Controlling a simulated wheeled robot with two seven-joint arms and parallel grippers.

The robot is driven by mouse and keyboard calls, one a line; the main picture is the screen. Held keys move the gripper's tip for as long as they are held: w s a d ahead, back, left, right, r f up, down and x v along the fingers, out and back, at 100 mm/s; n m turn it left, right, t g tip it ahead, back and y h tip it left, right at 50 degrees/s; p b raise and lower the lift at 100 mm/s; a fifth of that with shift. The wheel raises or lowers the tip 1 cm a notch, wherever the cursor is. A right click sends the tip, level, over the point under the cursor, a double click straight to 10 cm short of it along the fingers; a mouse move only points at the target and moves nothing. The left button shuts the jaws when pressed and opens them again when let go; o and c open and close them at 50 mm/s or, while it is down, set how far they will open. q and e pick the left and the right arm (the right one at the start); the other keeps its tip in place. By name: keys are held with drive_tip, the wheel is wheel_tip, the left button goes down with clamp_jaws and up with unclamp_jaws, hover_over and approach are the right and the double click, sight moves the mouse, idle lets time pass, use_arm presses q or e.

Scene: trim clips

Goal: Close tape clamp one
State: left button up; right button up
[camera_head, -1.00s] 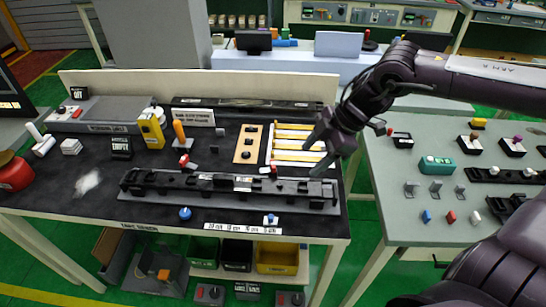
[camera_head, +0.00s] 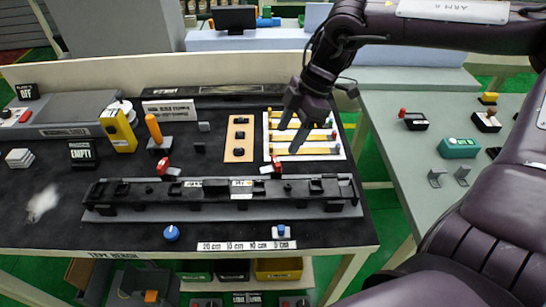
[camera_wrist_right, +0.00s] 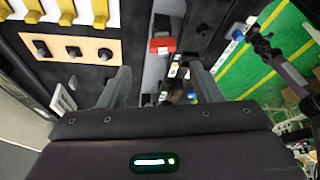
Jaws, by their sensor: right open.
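A long black slotted fixture (camera_head: 225,198) lies across the front of the dark bench. Two small red-topped clamps stand along its back edge: a left red clamp (camera_head: 163,166) and a right red clamp (camera_head: 276,164). I cannot tell which one is clamp one, or how far either is closed. My right gripper (camera_head: 288,136) is open and empty, above and behind the right red clamp. In the right wrist view, a red clamp (camera_wrist_right: 162,45) shows ahead of the two spread fingers (camera_wrist_right: 163,82), apart from them. My left gripper is not in view.
A white board with yellow strips (camera_head: 341,152) lies under my right gripper. Beside it is a tan plate with black knobs (camera_head: 239,155). An orange-handled tool (camera_head: 154,128) and a yellow device (camera_head: 119,130) stand further left. A blue knob (camera_head: 171,233) is in front.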

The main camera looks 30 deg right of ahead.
sight(277, 160)
drive_tip(key=shift+p+x, duration=0.55)
drive_tip(key=shift+x, duration=3.1)
drive_tip(key=shift+s+a, duration=0.1)
drive_tip(key=shift+s, duration=0.05)
